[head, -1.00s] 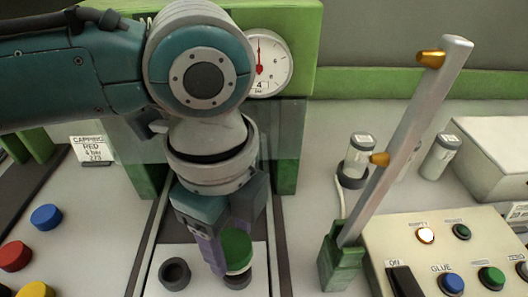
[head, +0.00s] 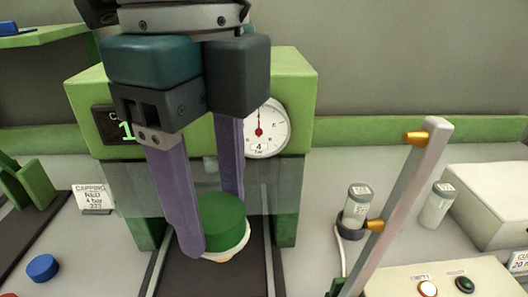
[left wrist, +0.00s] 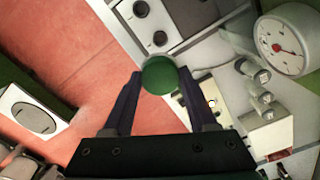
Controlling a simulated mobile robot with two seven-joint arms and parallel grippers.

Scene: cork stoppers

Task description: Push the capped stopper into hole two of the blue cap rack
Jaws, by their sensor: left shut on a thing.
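My left gripper (head: 218,235) is shut on the capped stopper, whose green cap (head: 220,222) has a pale rim beneath it. It holds the stopper upright in front of the green press, apart from the surface below. The green cap also shows between the fingertips in the left wrist view (left wrist: 159,73). The stopper's lower part is mostly hidden in both views. I cannot make out a blue cap rack with holes for certain; a small blue thing (head: 16,28) sits on a green shelf at the upper left. My right gripper is not in view.
The green press (head: 290,85) with its dial gauge (head: 264,130) stands behind the gripper. A slanted grey lever (head: 400,200) and a button panel (head: 395,280) are at the right. A blue cap (head: 42,268) lies at the left.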

